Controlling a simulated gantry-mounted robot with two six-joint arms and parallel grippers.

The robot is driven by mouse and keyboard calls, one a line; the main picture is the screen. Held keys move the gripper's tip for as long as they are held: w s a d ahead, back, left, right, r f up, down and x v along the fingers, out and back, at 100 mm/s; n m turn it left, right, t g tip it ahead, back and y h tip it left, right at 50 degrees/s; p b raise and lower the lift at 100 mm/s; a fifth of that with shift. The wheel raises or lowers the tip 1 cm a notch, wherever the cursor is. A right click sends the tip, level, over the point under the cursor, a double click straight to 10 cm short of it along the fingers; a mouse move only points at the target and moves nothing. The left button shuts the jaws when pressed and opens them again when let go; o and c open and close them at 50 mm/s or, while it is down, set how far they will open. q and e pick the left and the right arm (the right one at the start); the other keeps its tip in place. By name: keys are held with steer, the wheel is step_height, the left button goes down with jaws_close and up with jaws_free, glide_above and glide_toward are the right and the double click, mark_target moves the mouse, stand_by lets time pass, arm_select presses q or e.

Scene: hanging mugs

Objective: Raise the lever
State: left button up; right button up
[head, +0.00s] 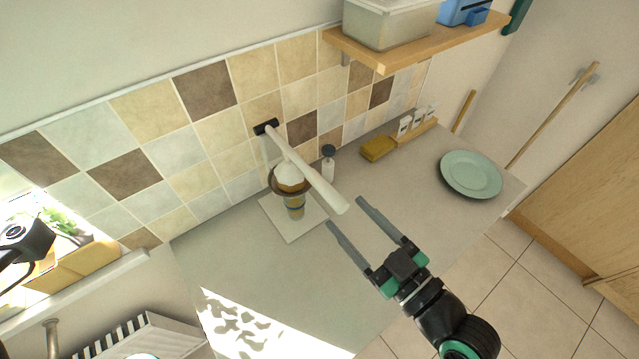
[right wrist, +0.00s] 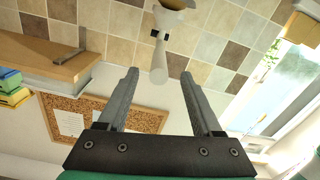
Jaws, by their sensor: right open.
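The lever (head: 312,176) is a thick off-white handle running from a black bracket (head: 266,127) at the tiled wall out over the counter. Its free end points toward my right gripper (head: 346,212). That gripper is open, with its two fingertips close to the lever's end and nothing held. In the right wrist view the lever (right wrist: 159,62) shows just beyond and between the open fingertips (right wrist: 159,75). Contact cannot be told. Under the lever are a brown-rimmed holder with a pale dome (head: 290,172) and a jar with amber bands (head: 296,206). My left gripper is not seen.
The jar stands on a white square base (head: 276,219). A small bottle (head: 328,160), a yellow sponge (head: 378,148) and a green plate (head: 471,174) are on the counter. A wooden shelf (head: 420,45) juts out above. The front counter is clear.

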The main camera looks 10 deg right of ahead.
mark_target(319, 184)
steer(key=b+x, duration=0.2)
steer(key=x, duration=0.2)
steer(key=shift+w+a+f, duration=0.1)
steer(key=shift+f, duration=0.1)
steer(key=x, duration=0.5)
steer(key=shift+w+r+p, duration=0.25)
steer(key=shift+r+p, duration=0.05)
jaws_close()
stand_by(0.6)
